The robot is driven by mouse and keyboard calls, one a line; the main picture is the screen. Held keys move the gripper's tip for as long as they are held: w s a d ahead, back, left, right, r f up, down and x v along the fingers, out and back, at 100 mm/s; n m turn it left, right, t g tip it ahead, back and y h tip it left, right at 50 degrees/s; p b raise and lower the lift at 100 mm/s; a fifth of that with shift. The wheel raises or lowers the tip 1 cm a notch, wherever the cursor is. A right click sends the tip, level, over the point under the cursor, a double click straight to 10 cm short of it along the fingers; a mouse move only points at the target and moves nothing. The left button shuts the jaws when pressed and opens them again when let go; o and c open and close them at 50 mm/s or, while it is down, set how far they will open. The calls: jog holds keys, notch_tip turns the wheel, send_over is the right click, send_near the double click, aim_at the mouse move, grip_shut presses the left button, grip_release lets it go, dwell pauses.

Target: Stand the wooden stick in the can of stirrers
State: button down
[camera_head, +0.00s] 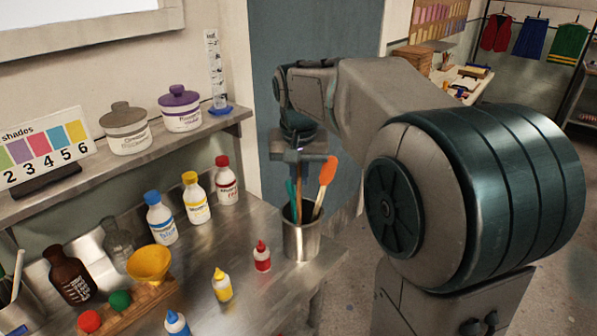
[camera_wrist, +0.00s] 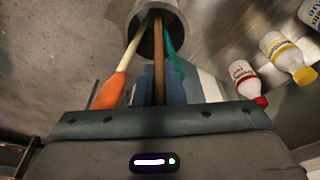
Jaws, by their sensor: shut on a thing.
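The metal can of stirrers (camera_head: 301,237) stands on the steel counter near its right edge. An orange spatula (camera_head: 326,175) and a teal stirrer (camera_head: 291,194) lean in it. In the wrist view the can (camera_wrist: 180,18) is at the top, with the orange spatula (camera_wrist: 110,88) left and the teal stirrer (camera_wrist: 170,45) right. The brown wooden stick (camera_wrist: 158,60) runs between them from my gripper (camera_wrist: 158,85) into the can's mouth. My gripper is shut on the stick, above the can in the head view (camera_head: 299,168). The stick's lower end is hard to make out.
Small red (camera_head: 262,257) and yellow (camera_head: 222,285) bottles stand left of the can. Larger blue, yellow and red-capped bottles (camera_head: 226,183) stand behind, under a shelf (camera_head: 150,150) with two jars. Open floor lies right of the counter.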

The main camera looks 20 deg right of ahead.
jog(key=c, duration=1.4)
grip_release()
jog(key=shift+c, duration=0.2)
jog(key=d+v, duration=0.1)
jog(key=v, duration=1.2)
jog(key=shift+s+a+r+p, duration=0.15)
jog(key=shift+a+r+p, duration=0.15)
jog(key=shift+a+r, duration=0.15)
jog(key=shift+f, duration=0.1)
jog(key=s+f+n, duration=0.3)
jog(key=s+f, duration=1.5)
jog(key=f, duration=0.4)
jog(key=shift+s+d+t+y, duration=0.25)
jog(key=shift+d+t+y, duration=0.05)
jog(key=shift+t+y, duration=0.1)
